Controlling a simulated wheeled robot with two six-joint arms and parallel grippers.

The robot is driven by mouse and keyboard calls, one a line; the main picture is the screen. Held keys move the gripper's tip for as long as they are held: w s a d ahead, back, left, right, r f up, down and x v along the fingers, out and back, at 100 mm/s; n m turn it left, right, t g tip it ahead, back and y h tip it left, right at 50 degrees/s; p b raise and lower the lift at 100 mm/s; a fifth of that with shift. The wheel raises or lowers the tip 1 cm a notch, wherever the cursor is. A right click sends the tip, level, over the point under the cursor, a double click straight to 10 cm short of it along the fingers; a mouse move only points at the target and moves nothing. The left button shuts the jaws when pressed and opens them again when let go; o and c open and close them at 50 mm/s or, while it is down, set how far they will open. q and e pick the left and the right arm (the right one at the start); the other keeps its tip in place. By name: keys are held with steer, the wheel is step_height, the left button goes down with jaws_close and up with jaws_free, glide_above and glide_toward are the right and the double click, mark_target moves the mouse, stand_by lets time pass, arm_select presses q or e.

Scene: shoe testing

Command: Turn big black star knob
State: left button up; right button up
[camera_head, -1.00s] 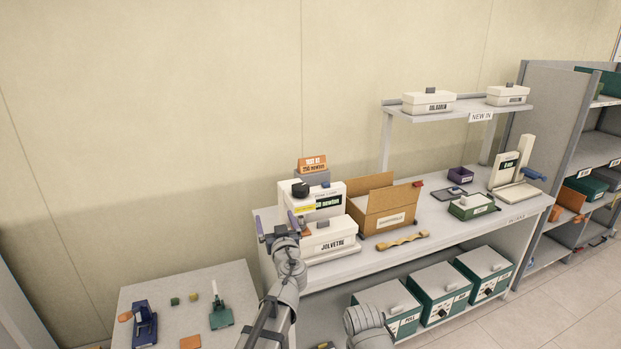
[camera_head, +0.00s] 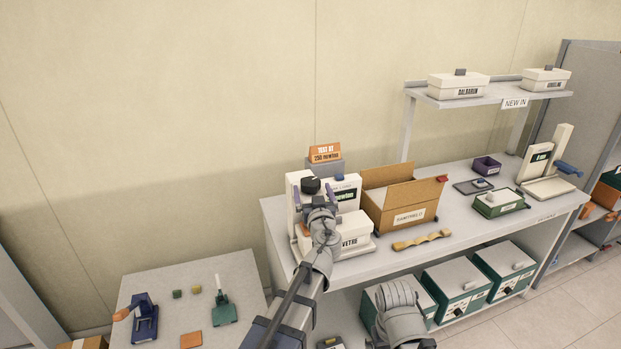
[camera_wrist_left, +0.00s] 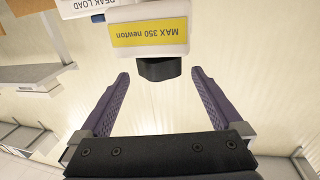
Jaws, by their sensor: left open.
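The black knob (camera_head: 312,186) sits on top of the white testing machine (camera_head: 293,190) at the back left of the bench. In the left wrist view the knob (camera_wrist_left: 159,69) is a dark faceted shape under a yellow label, with the picture upside down. My left gripper (camera_wrist_left: 160,75) is open, its two purple fingers on either side of the knob's line. The knob lies at about the level of the fingertips with gaps on both sides; contact does not show. In the head view my left wrist hides part of the machine's front. My right gripper is out of view.
An open cardboard box (camera_head: 408,217) stands right of the machine. An orange sign (camera_head: 325,152) stands behind it. A wooden piece (camera_head: 421,240) lies at the bench front. A lower table (camera_head: 150,275) with small items is at the left.

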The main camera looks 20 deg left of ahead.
mark_target(309, 178)
arm_select(q)
steer(key=x, duration=0.7)
steer(key=shift+w+a, duration=0.1)
steer(key=shift+w, duration=0.1)
steer(key=shift+s, duration=0.1)
steer(key=shift+c, duration=0.3)
steer(key=c, duration=1.2)
